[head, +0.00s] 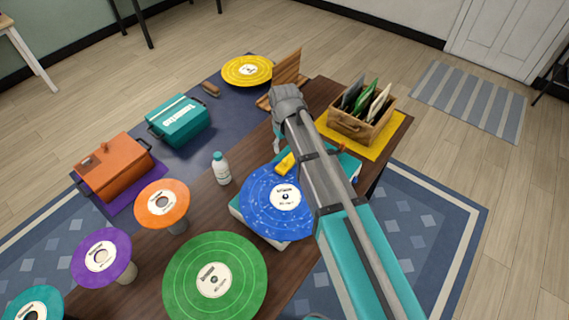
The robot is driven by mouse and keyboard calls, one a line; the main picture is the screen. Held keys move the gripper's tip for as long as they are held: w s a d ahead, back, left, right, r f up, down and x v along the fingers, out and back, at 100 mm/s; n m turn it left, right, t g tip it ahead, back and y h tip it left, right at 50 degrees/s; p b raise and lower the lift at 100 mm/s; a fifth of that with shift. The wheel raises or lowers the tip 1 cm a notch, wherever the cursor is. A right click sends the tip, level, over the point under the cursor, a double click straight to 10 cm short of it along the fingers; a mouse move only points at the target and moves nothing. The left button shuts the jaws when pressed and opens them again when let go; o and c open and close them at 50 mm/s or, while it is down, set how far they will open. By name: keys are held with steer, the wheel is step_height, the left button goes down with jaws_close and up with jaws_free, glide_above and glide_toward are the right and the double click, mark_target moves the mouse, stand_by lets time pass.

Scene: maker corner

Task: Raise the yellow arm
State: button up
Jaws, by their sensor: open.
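A teal turntable (350,165) stands on the dark wooden table, with a blue speckled record (262,205) on it. The short yellow arm (286,163) shows at the record's far edge, beside my forearm; its full length and pivot are hidden. A small red part (342,147) shows on the turntable's far right side. My arm reaches over the turntable from the lower right. My gripper (278,142) is open and only partly visible below my wrist, just beyond the yellow arm in the picture. Its fingertips are hard to make out, and I see no contact with the yellow arm.
A wooden crate of sleeves (349,128) on a yellow mat stands right of my wrist. A white bottle (221,168) stands left of the turntable. Green (185,285), orange (150,195) and purple (82,264) records are nearby. Teal (177,122) and orange cases (118,178) are farther left.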

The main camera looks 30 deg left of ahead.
mark_target(285, 161)
steer(key=shift+f+b, duration=3.45)
steer(key=shift+f, duration=0.25)
jaws_close()
